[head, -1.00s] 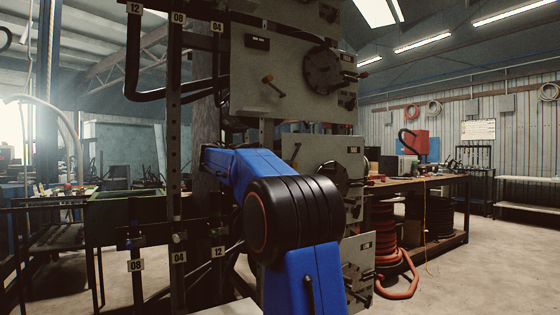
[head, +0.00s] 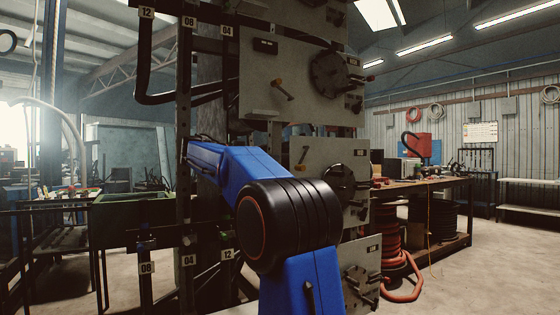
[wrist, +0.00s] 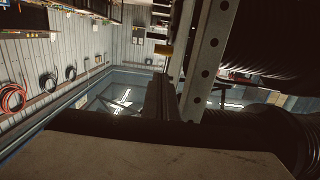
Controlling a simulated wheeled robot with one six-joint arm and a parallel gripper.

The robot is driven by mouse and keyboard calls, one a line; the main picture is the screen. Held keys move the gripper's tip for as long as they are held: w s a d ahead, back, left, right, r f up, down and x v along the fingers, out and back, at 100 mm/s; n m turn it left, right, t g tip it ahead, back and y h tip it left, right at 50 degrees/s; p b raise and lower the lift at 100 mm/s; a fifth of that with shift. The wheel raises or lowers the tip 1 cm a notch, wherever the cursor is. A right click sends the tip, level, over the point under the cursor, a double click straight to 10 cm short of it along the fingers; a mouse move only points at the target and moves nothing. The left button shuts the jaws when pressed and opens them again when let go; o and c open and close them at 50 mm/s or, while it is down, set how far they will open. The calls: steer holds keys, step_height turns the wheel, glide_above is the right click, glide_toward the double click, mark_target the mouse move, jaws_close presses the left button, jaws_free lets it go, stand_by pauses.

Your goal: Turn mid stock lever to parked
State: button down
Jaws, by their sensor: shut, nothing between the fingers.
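The mid panel (head: 318,150), a pale plate, stands behind my blue arm in the head view. Its small lever (head: 302,155) has an amber handle and stands near upright with a slight tilt. A dark round fitting (head: 347,184) is on the same panel. My gripper is hidden in the head view behind the arm and the rack. In the wrist view a narrow dark shape at the centre looks like my gripper (wrist: 161,97), with its fingers together and nothing visible between them.
An upper panel (head: 262,60) carries another amber lever (head: 283,90) and a round fitting. A lower panel (head: 352,262) sits below. Dark rack posts (head: 184,120) and black hoses stand left of my arm. A workbench (head: 430,186) and red hose coils (head: 396,235) are at right, with open floor beyond.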

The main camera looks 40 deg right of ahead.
steer(key=v, duration=0.4)
steer(key=shift+a+f, duration=0.1)
steer(key=shift+a, duration=0.1)
steer(key=shift+f, duration=0.1)
steer(key=s+a+f+n+t+y, duration=0.3)
steer(key=s+a+f+n+y, duration=0.2)
steer(key=s+a+f, duration=0.5)
steer(key=s+a+f+n+t+y, duration=0.3)
steer(key=s+a+f+n+y, duration=0.3)
steer(key=f, duration=1.6)
steer(key=s+a+f+n+t+y, duration=0.3)
steer(key=s+a+f+n, duration=0.6)
steer(key=s+a+f, duration=0.6)
steer(key=s+f+y, duration=0.1)
steer(key=y, duration=0.1)
steer(key=shift+s+a+n+y, duration=0.25)
steer(key=shift+a+n+y, duration=0.05)
steer(key=shift+a+n, duration=0.1)
